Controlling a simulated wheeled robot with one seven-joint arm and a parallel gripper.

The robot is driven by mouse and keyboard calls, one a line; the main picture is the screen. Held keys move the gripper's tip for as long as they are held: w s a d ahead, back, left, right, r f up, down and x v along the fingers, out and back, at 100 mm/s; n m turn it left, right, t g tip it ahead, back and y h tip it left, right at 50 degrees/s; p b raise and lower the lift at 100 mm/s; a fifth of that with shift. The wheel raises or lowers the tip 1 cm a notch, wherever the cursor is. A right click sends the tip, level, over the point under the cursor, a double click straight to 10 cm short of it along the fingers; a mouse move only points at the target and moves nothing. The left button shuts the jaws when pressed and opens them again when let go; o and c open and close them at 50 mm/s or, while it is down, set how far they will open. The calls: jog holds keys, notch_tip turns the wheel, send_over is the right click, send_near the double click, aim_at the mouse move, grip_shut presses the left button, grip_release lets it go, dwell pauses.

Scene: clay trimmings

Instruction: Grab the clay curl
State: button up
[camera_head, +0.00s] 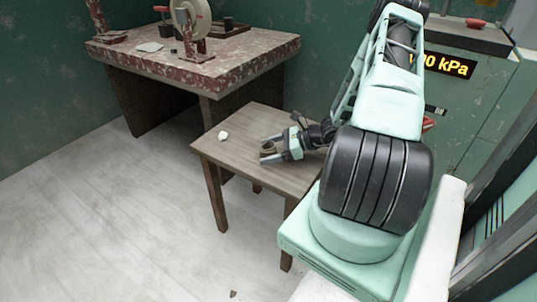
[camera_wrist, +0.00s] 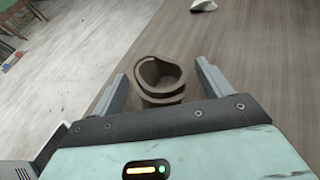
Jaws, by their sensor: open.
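The clay curl (camera_wrist: 150,97) is a brown, rolled strip with an open loop, resting on the small wooden table. In the wrist view it sits between the two fingers of my gripper (camera_wrist: 160,85), with a visible gap on each side. In the head view the curl (camera_head: 267,149) is at the tips of my gripper (camera_head: 272,150), partly hidden by the fingers. My gripper is open and low over the table.
The small wooden table (camera_head: 245,130) also carries a small white piece (camera_head: 223,135), seen at the top of the wrist view (camera_wrist: 204,5). A larger speckled workbench (camera_head: 230,68) with a wheel-like device (camera_head: 192,20) stands behind. A green cabinet (camera_head: 480,85) stands at the right.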

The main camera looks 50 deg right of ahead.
jog(key=shift+w+a+f, duration=0.1)
jog(key=shift+w, duration=0.05)
jog(key=c, duration=1.1)
